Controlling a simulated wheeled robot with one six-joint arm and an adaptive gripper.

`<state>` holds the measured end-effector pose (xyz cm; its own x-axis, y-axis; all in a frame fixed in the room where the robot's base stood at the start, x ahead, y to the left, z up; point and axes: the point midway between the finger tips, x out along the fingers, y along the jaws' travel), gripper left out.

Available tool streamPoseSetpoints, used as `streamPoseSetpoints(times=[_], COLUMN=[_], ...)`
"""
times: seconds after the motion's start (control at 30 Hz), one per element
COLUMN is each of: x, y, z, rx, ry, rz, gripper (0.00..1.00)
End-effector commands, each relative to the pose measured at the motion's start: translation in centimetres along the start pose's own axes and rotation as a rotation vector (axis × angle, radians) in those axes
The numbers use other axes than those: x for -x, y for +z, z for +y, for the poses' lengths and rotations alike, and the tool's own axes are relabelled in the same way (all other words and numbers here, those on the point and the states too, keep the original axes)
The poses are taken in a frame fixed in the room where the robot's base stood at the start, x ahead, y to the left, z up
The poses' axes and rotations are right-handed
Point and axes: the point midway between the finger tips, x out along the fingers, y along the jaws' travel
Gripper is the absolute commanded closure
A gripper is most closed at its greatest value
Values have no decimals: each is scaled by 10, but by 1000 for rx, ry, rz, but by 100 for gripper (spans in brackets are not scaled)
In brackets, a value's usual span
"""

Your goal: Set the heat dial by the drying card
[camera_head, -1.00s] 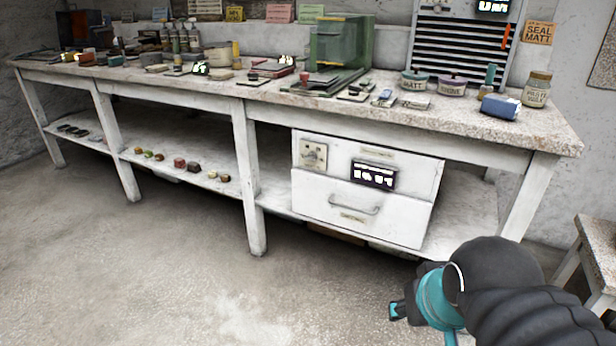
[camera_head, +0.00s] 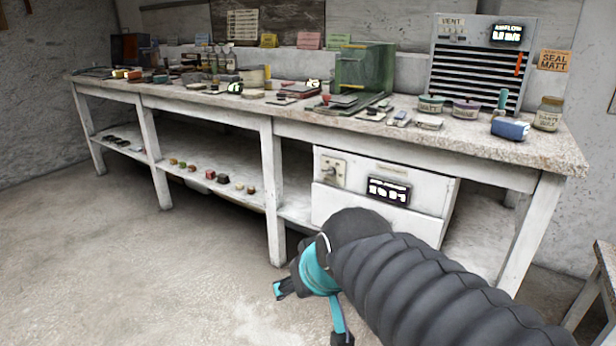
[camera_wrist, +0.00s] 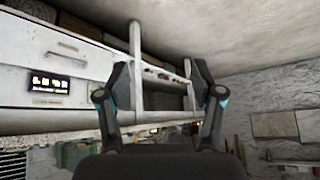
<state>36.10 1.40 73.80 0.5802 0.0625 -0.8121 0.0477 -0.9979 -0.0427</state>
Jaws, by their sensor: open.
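A small dial on a pale plate (camera_head: 333,172) sits at the upper left of the white drawer unit (camera_head: 418,178) under the bench. A lit black display (camera_head: 388,190) is to its right, too blurred to read surely; it also shows in the wrist view (camera_wrist: 60,83). My gripper (camera_head: 310,314) is open and empty, low in front of the unit and apart from the dial. Its two spread fingers show in the wrist view (camera_wrist: 160,82). Several cards hang on the wall; I cannot tell which is the drying card.
The long bench (camera_head: 562,155) carries a green machine (camera_head: 362,72), jars and a blue block (camera_head: 510,129). A vent panel (camera_head: 480,60) stands behind. Small coloured pieces lie on the lower shelf (camera_head: 240,190). The floor (camera_head: 130,270) at left is clear; a stool stands at right.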

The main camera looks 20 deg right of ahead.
Motion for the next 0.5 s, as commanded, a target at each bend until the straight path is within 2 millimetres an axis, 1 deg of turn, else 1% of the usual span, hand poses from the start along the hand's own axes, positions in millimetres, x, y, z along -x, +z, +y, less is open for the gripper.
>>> streamPoseSetpoints(times=[0.03, 0.07, 0.1, 0.17, 0.2, 0.27, 0.3, 0.37, 0.4, 0.47, 0.5], x=[-11, -17, -24, -36, -44, -57, -66, -80, -89, -104, -114], y=[-24, -41, -63, -96, -118, -149, -169, -198, -217, -243, -259], z=[-2, -4, -6, -8, -8, -8, -6, -2, 2, 9, 15], rx=[2, 4, 6, 9, 8, 4, 1, -5, -12, -22, -30], ry=[-16, -25, -36, -46, -49, -47, -42, -28, -14, 12, 34], rz=[38, 70, 114, 179, 223, 287, 328, 390, 431, 487, 523], gripper=[33, 33, 33, 33, 33, 33, 33, 33, 33, 33, 33])
